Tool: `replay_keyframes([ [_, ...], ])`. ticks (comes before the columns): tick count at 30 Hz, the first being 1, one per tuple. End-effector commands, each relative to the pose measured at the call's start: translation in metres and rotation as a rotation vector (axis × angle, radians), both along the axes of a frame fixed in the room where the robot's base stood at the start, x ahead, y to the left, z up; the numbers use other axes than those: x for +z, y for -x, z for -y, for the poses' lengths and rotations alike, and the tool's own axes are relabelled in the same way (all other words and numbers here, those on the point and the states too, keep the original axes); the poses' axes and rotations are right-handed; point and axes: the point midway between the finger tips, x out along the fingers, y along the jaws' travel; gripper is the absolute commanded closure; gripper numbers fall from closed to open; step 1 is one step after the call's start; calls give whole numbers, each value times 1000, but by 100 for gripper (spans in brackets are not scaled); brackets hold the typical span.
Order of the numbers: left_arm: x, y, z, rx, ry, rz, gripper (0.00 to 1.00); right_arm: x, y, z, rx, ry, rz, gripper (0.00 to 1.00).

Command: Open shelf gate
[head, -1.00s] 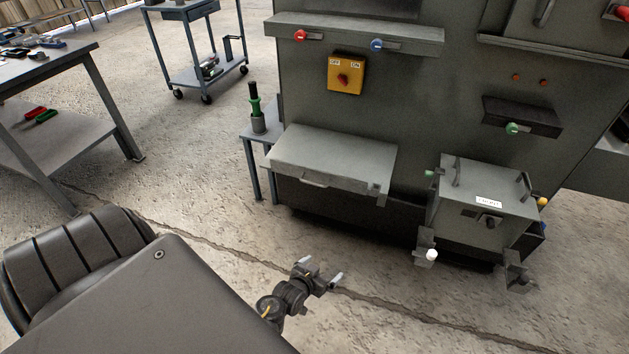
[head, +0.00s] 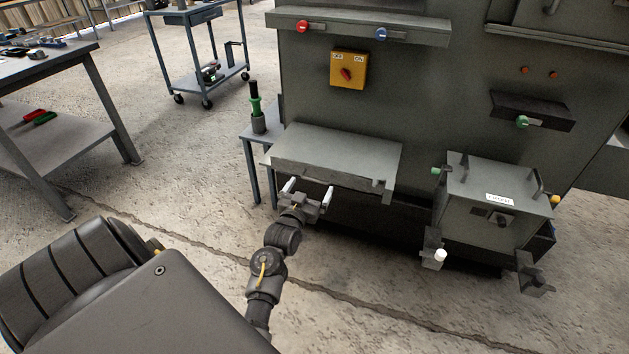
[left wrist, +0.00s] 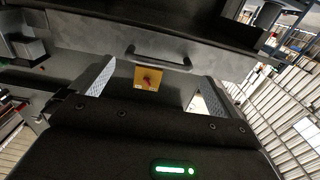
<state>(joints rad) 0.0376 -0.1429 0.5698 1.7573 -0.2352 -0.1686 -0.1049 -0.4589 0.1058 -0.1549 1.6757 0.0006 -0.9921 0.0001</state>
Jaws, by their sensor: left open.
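The shelf gate looks like the grey flat panel (head: 340,155) jutting from the front of the grey cabinet. Its dark bar handle (left wrist: 158,58) shows in the left wrist view on the panel's front face (left wrist: 85,28). In the head view my gripper hides the handle. My left gripper (head: 308,191) is open and empty, just in front of the panel's front edge. In the left wrist view its two fingers (left wrist: 155,76) are spread, with the handle ahead between the tips. I see no contact with the handle. My right gripper is not in view.
A yellow switch box (head: 348,69) and red and blue knobs are on the cabinet. A grey box with handles (head: 495,200) stands to the right. A small side stand holds a green-handled tool (head: 256,105). A workbench (head: 60,150) is at left. Floor in front is clear.

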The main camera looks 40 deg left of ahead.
Motion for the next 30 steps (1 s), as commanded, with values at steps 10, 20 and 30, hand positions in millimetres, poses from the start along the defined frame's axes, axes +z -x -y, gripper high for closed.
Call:
replay_keyframes([
  [10, -1, -41, -14, 0, 1, -2, 0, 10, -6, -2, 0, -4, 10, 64],
  [20, -1, -44, -15, 0, 0, -1, 0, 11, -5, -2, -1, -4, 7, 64],
  [30, -1, -43, -15, 0, 0, 0, 30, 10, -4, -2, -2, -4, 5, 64],
])
